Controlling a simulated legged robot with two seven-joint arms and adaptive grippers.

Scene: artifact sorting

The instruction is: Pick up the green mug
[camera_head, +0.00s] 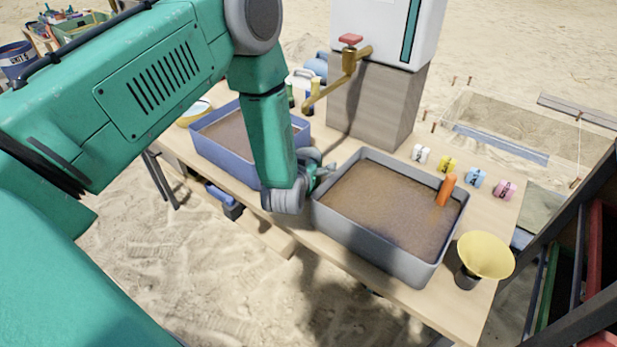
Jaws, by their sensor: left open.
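I cannot make out a green mug in the head view; my left arm hides part of the table. A small dark green object (290,94) stands at the back of the table behind the blue-grey bin, too small to identify. My left gripper (324,172) is open at the left rim of the grey bin of brown soil (415,269). I cannot tell whether it touches the rim. My right gripper is not in view.
A blue-grey soil bin (215,163) stands left, partly behind my arm. An orange object (446,190) stands in the grey bin. A yellow funnel (486,256) sits at the table's right front. A brass tap (350,70) juts over the table.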

